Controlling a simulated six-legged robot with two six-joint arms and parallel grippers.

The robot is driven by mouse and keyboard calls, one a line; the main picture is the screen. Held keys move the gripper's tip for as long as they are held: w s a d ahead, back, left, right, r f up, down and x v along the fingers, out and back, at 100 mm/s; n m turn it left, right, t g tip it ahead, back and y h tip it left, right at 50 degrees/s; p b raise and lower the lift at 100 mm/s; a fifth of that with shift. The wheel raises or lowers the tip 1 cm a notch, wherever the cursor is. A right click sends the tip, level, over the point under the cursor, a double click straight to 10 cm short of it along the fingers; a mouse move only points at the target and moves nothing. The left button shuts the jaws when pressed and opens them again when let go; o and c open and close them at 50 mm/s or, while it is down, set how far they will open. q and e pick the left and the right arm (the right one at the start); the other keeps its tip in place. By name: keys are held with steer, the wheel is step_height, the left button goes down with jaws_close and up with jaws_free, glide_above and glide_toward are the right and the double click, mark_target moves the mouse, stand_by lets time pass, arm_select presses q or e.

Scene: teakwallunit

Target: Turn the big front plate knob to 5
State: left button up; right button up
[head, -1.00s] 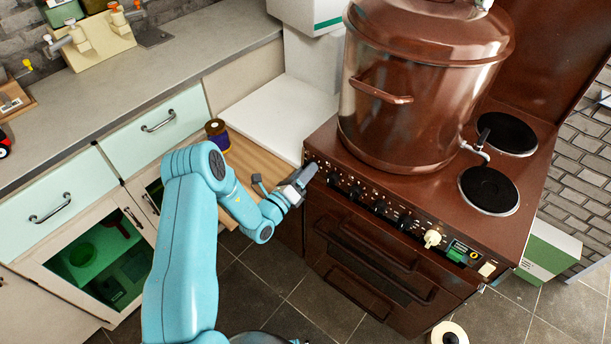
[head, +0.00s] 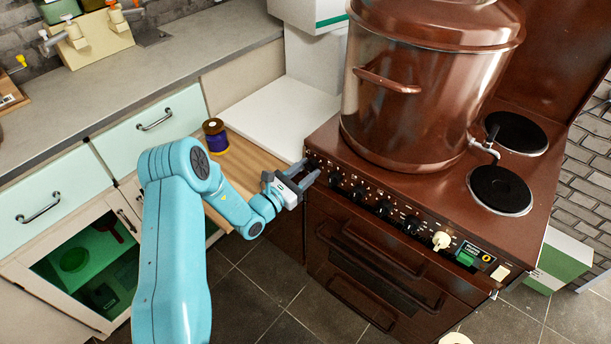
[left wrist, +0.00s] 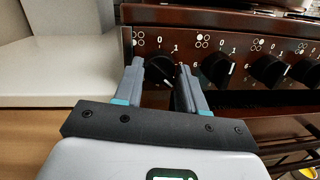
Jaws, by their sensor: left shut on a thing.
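The brown stove (head: 400,215) has a row of black knobs along its front panel. My left gripper (head: 307,173) is at the left end of this row. In the left wrist view its two fingers (left wrist: 163,68) are shut on the leftmost black knob (left wrist: 158,72), one finger on each side. The fingers hide part of the dial, so I cannot tell which number the knob points to. My right gripper is not in view.
Several other knobs (left wrist: 222,68) run to the right, close to my right-hand finger. A large brown pot (head: 420,90) stands on the stove. A cream knob (head: 441,240) sits farther right. A spool (head: 215,137) stands on the wooden board to the left.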

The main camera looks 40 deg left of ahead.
arm_select(q)
steer(key=m+b, duration=0.2)
steer(key=m, duration=0.2)
steer(key=shift+a+f+h, duration=0.1)
steer(key=shift+f+h, duration=0.05)
steer(key=shift+h, duration=0.15)
steer(key=m+b, duration=0.2)
steer(key=shift+m+g, duration=0.4)
steer(key=shift+r+m+g+y+b, duration=0.2)
steer(key=shift+m+b, duration=1.75)
steer(key=shift+b, duration=1.25)
steer(key=shift+r+m+g+y+b, duration=0.2)
steer(key=shift+m+b, duration=1.8)
steer(key=shift+b, duration=1.15)
steer(key=shift+r+m+g+y+b, duration=0.1)
steer(key=shift+m+g+b, duration=0.1)
steer(key=shift+m+b, duration=2.4)
steer(key=shift+n+b, duration=0.55)
steer(key=shift+n, duration=0.1)
steer(key=o, duration=1)
steer(key=shift+s, duration=0.1)
steer(key=s+a, duration=0.1)
steer(key=s, duration=0.4)
steer(key=s+r, duration=0.1)
steer(key=s, duration=0.4)
steer(key=s+a+p, duration=0.1)
steer(key=s, duration=0.5)
steer(key=shift+a+r, duration=0.2)
steer(key=shift+a, duration=0.1)
